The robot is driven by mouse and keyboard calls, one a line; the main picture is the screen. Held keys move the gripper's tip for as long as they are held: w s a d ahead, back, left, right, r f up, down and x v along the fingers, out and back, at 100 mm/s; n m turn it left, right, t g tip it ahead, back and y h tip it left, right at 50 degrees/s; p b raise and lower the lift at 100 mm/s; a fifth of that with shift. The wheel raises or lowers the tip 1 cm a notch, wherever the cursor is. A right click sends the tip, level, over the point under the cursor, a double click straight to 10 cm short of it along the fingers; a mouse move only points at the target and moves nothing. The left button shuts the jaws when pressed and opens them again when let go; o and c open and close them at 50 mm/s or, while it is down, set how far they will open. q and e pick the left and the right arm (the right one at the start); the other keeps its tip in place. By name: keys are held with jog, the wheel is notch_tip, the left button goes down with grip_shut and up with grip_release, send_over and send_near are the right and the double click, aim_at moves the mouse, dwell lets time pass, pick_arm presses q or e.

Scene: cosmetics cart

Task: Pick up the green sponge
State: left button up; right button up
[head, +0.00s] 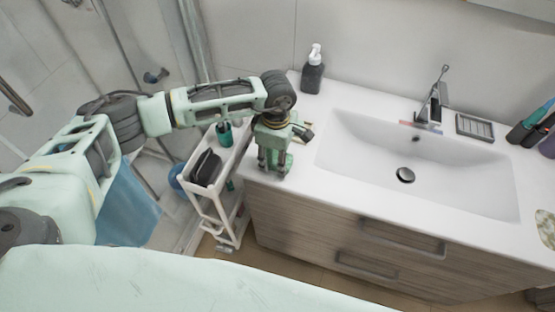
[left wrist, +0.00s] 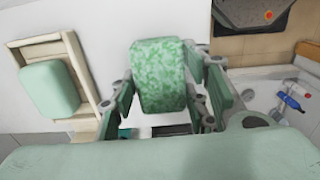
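The green sponge (left wrist: 162,78) is a mottled green block between the two fingers of my left gripper in the left wrist view. The fingers press against its left and right sides. In the head view my left gripper (head: 274,163) points down over the left end of the white counter, and a bit of green shows between its fingers. I cannot tell from the head view whether the sponge touches the counter. My right gripper is not in view.
The counter (head: 308,135) has a white sink (head: 420,165) and a dark soap bottle (head: 313,72) at the back. A white cart (head: 222,208) with a black pouch (head: 206,168) and a teal bottle (head: 224,133) stands left of the counter. A soap tray (head: 474,127) lies near the faucet.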

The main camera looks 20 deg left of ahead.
pick_arm(q)
jog(key=c, duration=0.4)
jog(key=shift+r, duration=0.15)
jog(key=shift+r+b, duration=0.25)
jog(key=shift+b, duration=0.1)
jog(key=r+b, duration=0.1)
jog(key=d+r+b, duration=0.1)
jog(key=r, duration=0.1)
jog(key=shift+r, duration=0.2)
jog(key=d+r+b, duration=0.1)
jog(key=d+r, duration=0.1)
jog(key=d, duration=0.1)
jog(key=d+r+b, duration=0.2)
jog(key=d, duration=0.2)
jog(key=d+r+b, duration=0.1)
jog(key=d+r, duration=0.2)
jog(key=shift+s+d+b, duration=0.15)
jog(key=shift+d+b, duration=0.15)
jog(key=shift+d, duration=0.1)
